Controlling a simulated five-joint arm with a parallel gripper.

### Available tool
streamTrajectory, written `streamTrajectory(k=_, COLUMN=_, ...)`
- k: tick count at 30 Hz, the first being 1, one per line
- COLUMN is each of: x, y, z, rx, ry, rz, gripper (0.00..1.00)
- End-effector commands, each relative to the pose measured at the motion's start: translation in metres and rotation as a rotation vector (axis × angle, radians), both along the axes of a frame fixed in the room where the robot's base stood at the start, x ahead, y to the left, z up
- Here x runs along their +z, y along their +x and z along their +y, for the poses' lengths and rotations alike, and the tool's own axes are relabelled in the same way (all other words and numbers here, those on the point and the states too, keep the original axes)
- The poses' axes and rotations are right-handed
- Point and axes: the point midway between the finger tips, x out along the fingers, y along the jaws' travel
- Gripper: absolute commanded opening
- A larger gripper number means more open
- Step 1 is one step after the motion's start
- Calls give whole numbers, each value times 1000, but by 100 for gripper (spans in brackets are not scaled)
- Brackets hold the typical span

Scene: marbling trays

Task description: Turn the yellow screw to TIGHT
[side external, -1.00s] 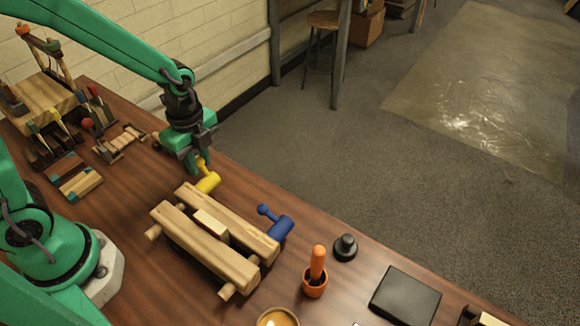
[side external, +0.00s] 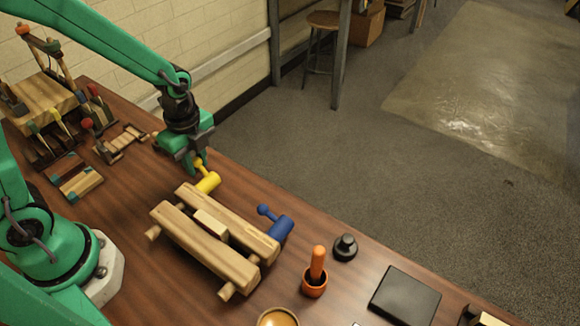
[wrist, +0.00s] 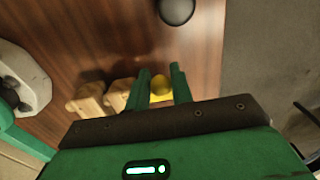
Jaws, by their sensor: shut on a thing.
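The yellow screw (side external: 208,182) sticks out of the far left end of a wooden clamp (side external: 232,212) with two bars. Its handle tilts up and left to a ball end. My green gripper (side external: 199,160) is over that end from above, shut on the yellow screw's handle. In the wrist view, the two green fingers (wrist: 161,74) stand either side of the yellow screw (wrist: 160,88), and part of the screw is hidden. A blue screw (side external: 278,225) with its own handle sits at the clamp's right end. I see no TIGHT mark.
An orange-handled tool in a cup (side external: 315,283), a black knob (side external: 345,247) and a black slab (side external: 404,295) lie to the right. Wooden tool racks (side external: 45,105) stand at the left. The table's far edge runs close behind the yellow screw.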

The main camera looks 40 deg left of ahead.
Motion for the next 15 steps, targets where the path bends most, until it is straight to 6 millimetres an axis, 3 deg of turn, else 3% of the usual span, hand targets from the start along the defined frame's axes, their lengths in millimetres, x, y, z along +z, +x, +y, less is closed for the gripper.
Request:
streamTrajectory(k=4, x=-1, y=0, z=0, rx=1, ry=0, rz=-1, gripper=2)
streamTrajectory(k=5, x=-1, y=0, z=0, rx=1, ry=0, rz=-1, gripper=26)
streamTrajectory(k=6, x=-1, y=0, z=0, rx=1, ry=0, rz=-1, gripper=31)
streamTrajectory(k=15, x=0, y=0, z=0, rx=0, ry=0, rz=-1, gripper=31)
